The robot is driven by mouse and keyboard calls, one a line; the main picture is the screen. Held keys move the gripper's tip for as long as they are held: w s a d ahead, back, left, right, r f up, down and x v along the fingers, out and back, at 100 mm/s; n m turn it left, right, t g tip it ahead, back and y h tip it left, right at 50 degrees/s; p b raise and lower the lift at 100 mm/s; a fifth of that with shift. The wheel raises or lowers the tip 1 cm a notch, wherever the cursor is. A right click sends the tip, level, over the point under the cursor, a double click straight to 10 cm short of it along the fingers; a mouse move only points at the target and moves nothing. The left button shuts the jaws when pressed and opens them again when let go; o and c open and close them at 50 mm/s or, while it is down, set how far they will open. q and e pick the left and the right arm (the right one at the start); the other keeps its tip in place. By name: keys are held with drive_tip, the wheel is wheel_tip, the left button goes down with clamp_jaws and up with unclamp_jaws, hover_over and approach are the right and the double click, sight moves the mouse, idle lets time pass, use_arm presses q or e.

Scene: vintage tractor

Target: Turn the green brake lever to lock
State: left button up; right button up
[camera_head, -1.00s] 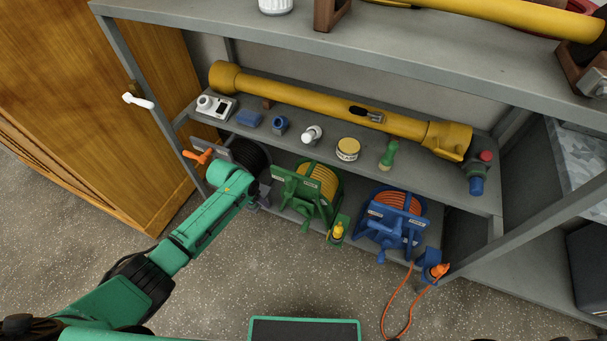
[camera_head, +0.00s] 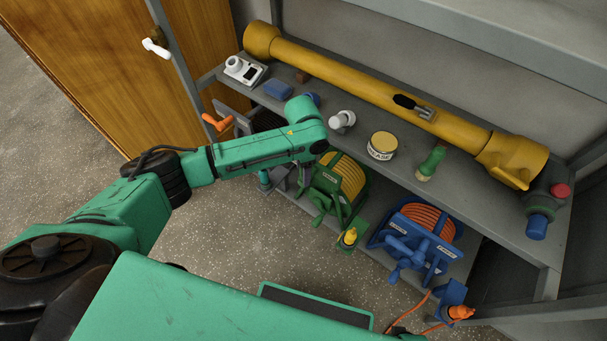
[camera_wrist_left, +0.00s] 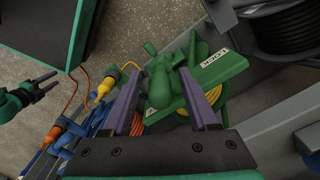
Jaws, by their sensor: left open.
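The green reel (camera_head: 341,181) with yellow hose stands on the lower shelf and has a green crank-like lever (camera_head: 319,208) on its front. In the left wrist view the green lever (camera_wrist_left: 160,76) shows close, with a labelled green plate (camera_wrist_left: 215,74) behind it. My left gripper (camera_wrist_left: 158,88) is open, its fingers on either side of the lever in that view; I cannot tell whether they touch it. In the head view my left arm reaches in beside the reel, and its fingers are hard to make out. My right gripper (camera_wrist_left: 48,84) shows small at the left wrist view's edge, fingers apart.
A blue reel (camera_head: 418,239) and an orange plug (camera_head: 460,312) are to the right. A dark reel (camera_wrist_left: 286,25) is beside the green one. The shelf above holds a yellow shaft (camera_head: 380,92), a grease tin (camera_head: 382,146) and other small items.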

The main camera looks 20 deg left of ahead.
use_arm(q)
drive_tip(key=shift+f, duration=0.6)
clamp_jaws()
idle(1.0)
